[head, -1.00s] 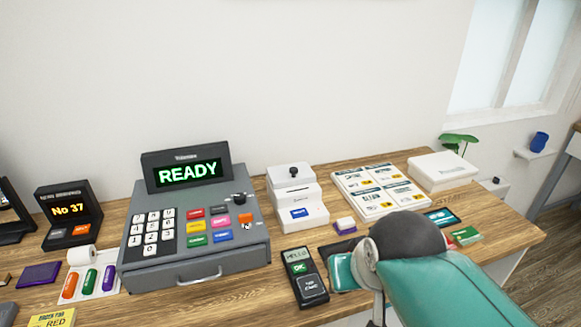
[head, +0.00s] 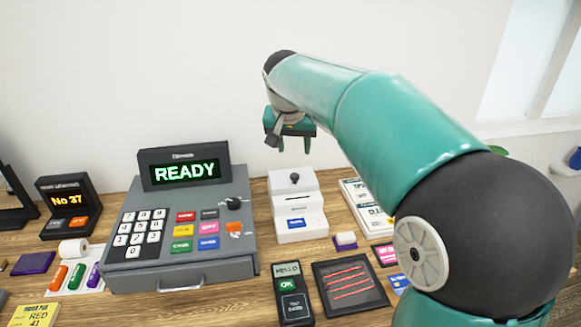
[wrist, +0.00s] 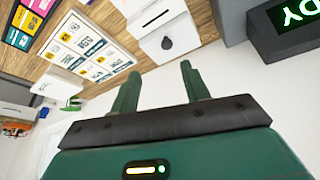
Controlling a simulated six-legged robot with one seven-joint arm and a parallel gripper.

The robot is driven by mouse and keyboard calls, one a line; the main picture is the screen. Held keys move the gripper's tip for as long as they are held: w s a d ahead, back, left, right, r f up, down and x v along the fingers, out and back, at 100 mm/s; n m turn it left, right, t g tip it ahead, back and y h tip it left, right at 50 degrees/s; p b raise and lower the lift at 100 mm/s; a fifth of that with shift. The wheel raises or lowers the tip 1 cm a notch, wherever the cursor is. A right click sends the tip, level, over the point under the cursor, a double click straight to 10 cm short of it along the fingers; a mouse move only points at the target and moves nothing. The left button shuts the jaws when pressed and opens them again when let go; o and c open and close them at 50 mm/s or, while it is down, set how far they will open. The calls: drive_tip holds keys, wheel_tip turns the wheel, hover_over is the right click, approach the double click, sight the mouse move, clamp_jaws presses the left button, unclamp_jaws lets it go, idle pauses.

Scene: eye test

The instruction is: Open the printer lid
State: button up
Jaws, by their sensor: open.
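The white printer (head: 300,228) stands on the wooden counter to the right of the cash register. Its lid (head: 281,184) looks closed and carries a dark round knob (head: 294,178); the front has a slot and a blue label. My gripper (head: 294,149) is open and empty, above the printer with its fingers pointing down, apart from the knob. In the wrist view the two green fingers of my gripper (wrist: 158,78) are spread, and the knob (wrist: 167,43) shows beyond them on the white printer (wrist: 160,18).
The grey cash register (head: 185,262) with a READY display (head: 187,172) stands close on the printer's left. A price-card board (head: 357,200) is on its right. A card reader (head: 290,292) and a dark tray (head: 378,297) lie in front.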

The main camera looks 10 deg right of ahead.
drive_tip(key=w, duration=0.2)
approach(294, 175)
drive_tip(key=shift+m, duration=0.3)
drive_tip(key=x, duration=0.8)
drive_tip(key=shift+d+f, duration=0.1)
drive_tip(key=shift+w, duration=0.1)
clamp_jaws()
